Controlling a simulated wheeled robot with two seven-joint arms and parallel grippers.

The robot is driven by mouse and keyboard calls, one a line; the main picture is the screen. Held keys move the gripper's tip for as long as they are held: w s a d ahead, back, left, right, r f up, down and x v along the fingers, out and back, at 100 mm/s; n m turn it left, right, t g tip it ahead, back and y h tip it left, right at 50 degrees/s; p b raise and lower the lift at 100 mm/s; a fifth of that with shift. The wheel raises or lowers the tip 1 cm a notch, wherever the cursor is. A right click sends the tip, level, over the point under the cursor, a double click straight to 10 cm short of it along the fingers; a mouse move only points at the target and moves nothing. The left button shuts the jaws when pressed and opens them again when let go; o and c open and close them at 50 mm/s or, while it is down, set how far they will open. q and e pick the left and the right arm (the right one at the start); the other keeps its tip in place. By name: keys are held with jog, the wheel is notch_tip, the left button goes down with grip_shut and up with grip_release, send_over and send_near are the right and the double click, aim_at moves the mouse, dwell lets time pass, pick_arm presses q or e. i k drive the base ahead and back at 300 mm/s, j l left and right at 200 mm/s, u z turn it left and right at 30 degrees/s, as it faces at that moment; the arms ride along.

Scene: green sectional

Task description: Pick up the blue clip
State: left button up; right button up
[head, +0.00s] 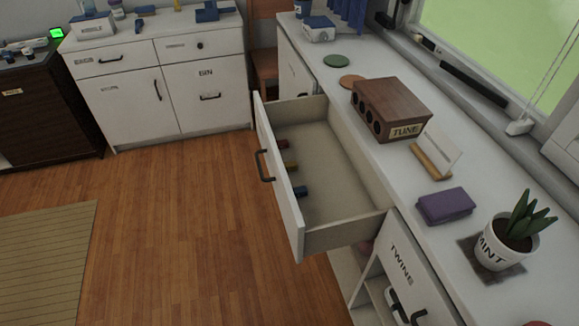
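A small blue object (299,191), which looks like the blue clip, lies in the open drawer (335,170), close to the inside of its front panel. It is small in the view, so its exact shape is hard to tell. A yellow item (290,167) and a red item (282,143) lie in a row behind it along the same panel. Neither of my grippers shows in the head view.
The drawer juts left from the white counter (400,190) over clear wooden floor (190,220). On the counter stand a brown TUNE box (391,107), a card holder (431,160), a purple folded cloth (445,205) and a MINT plant pot (494,246).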

aim_at(299, 191)
jog(key=j+z, duration=0.4)
jog(key=k+j+z, duration=0.1)
jog(key=j+z, duration=0.3)
jog(key=k+j+z, duration=0.15)
jog(key=j+z, duration=0.3)
jog(key=j, duration=0.1)
